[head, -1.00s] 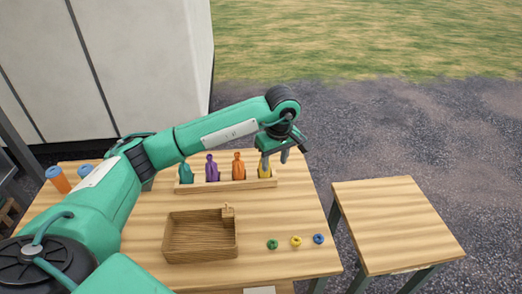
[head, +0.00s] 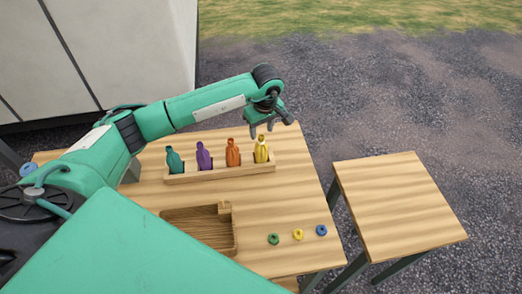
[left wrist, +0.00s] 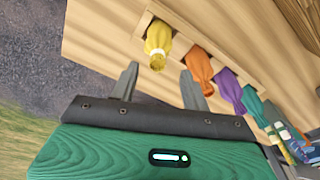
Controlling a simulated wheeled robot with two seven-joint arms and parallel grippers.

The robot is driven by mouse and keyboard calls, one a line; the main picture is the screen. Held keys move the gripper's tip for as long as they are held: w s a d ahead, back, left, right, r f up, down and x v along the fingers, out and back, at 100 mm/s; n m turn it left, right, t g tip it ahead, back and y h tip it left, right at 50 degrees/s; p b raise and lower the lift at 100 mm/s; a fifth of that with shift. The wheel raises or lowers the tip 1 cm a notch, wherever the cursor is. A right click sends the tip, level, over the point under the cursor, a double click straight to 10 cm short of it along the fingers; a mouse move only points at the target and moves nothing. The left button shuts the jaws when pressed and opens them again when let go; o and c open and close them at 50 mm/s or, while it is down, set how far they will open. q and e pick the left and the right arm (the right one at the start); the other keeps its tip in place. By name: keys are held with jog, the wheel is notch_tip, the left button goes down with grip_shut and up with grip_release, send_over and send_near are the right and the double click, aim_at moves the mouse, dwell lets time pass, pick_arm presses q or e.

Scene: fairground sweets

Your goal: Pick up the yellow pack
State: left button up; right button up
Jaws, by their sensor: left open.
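The yellow pack (head: 261,151) stands upright in the right-end slot of a wooden rack (head: 219,173) on the table. It has a narrow neck and a pinched top. My left gripper (head: 262,131) is open and empty, just above the yellow pack and close to its top. In the left wrist view the yellow pack (left wrist: 158,40) shows just beyond the two spread fingertips (left wrist: 160,72), roughly centred between them. I cannot tell whether a finger touches it. My right gripper is out of view.
Orange (head: 232,153), purple (head: 203,156) and teal (head: 174,160) packs share the rack. A wooden tray (head: 234,238) stands in front, partly hidden by my arm. Green (head: 273,239), yellow (head: 298,234) and blue (head: 321,230) rings lie to its right. A bare side table (head: 400,205) stands apart.

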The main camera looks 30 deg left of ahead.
aim_at(261, 136)
pick_arm(q)
jog(key=shift+f, duration=0.6)
jog(key=shift+f+p, duration=0.15)
jog(key=shift+p, duration=0.3)
jog(key=f+p, duration=0.2)
jog(key=f, duration=0.1)
jog(key=shift+w+a+f+p, duration=0.25)
jog(key=shift+w+f+p, duration=0.05)
jog(key=shift+f+p, duration=0.1)
jog(key=shift+f, duration=0.5)
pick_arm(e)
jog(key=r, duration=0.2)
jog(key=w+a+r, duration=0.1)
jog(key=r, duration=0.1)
pick_arm(q)
grip_shut()
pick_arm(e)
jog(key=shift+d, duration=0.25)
